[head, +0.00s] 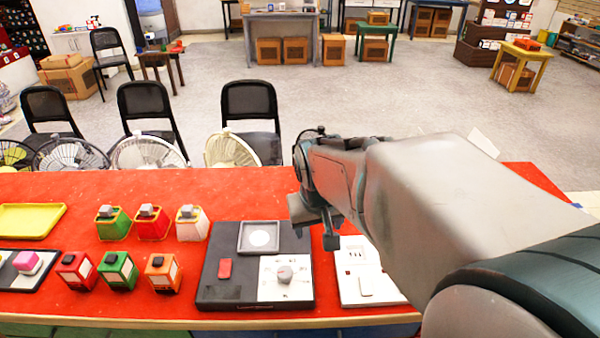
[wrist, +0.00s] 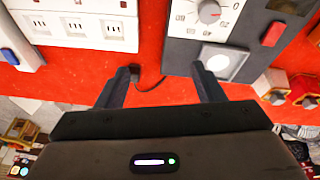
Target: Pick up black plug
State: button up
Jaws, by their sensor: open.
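In the wrist view a small black plug (wrist: 135,69) lies on the red tabletop, close beside the left fingertip and partly hard to tell apart from it. A thin black cord curves from it to the right. My gripper (wrist: 160,70) is open, with its two dark fingers apart and bare red table between the tips. In the head view my gripper (head: 317,236) hangs over the table between the black dial box and the white socket panel. The plug does not show there; my arm covers that area.
The white socket panel (wrist: 80,28) and the dark dial box (wrist: 238,65) flank the fingers. The dial box (head: 212,290) also shows in the head view, with several coloured boxes and a yellow tray (head: 30,220) to its left. Fans and chairs stand behind the table.

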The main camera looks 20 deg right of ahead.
jog(key=w+d+f+m+t, duration=0.15)
jog(key=w+d+f, duration=0.35)
jog(key=w+d, duration=0.7)
jog(key=shift+m+g, duration=0.25)
jog(key=x, duration=0.4)
jog(key=b+x, duration=0.1)
jog(key=x, duration=0.4)
jog(key=w+a+b+x, duration=0.1)
jog(key=x, duration=0.4)
jog(key=shift+r, duration=0.1)
jog(key=c, duration=1.1)
